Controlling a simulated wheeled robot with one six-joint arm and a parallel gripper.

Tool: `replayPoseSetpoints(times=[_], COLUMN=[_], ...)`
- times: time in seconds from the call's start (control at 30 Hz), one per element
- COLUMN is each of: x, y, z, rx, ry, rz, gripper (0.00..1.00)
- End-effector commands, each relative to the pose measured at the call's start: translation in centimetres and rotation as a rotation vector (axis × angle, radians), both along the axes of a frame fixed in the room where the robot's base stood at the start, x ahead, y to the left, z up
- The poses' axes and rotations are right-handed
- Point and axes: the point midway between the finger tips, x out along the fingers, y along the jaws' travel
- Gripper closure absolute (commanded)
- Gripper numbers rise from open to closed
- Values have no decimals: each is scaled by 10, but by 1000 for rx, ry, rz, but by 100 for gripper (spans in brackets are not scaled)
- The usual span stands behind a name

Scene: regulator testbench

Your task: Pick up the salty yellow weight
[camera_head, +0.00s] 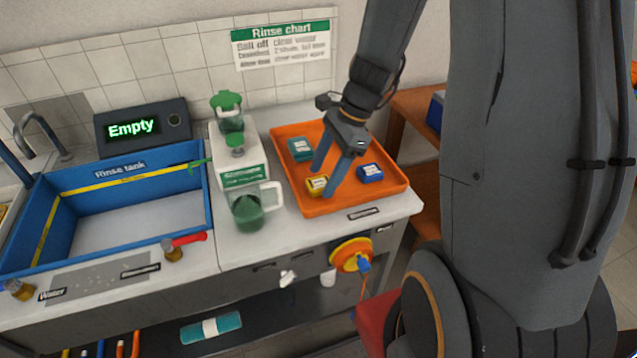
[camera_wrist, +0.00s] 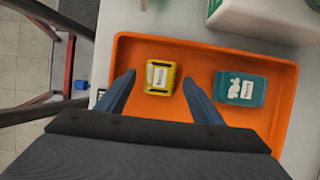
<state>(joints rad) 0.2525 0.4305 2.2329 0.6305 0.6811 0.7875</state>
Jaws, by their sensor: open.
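The yellow weight (camera_head: 317,184) sits in the orange tray, near its front left. It also shows in the wrist view (camera_wrist: 160,78), a small yellow block with a white label on top. I cannot tell salt on it from the label. My gripper (camera_head: 323,184) points down over the tray, open. In the wrist view my gripper (camera_wrist: 159,79) has one finger on each side of the yellow weight, with gaps visible between fingers and weight. I cannot tell the exact height of the fingertips.
The orange tray (camera_head: 282,172) has a raised rim. A teal weight (camera_wrist: 240,88) with white patches lies beside the right finger in the wrist view. A blue weight (camera_head: 370,173) is to the right. A white dispenser (camera_head: 239,160) and green jug (camera_head: 247,213) stand left.

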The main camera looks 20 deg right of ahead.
Motion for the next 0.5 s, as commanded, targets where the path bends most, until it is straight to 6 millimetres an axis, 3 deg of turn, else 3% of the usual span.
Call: replayPoseSetpoints(times=[0.13,0.37,0.5], x=[0,0,0], y=[5,6,6], z=[-11,-12,-12], rx=[0,-1,-1], ry=[1,-1,0], rz=[3,4,4], gripper=[39,39,61])
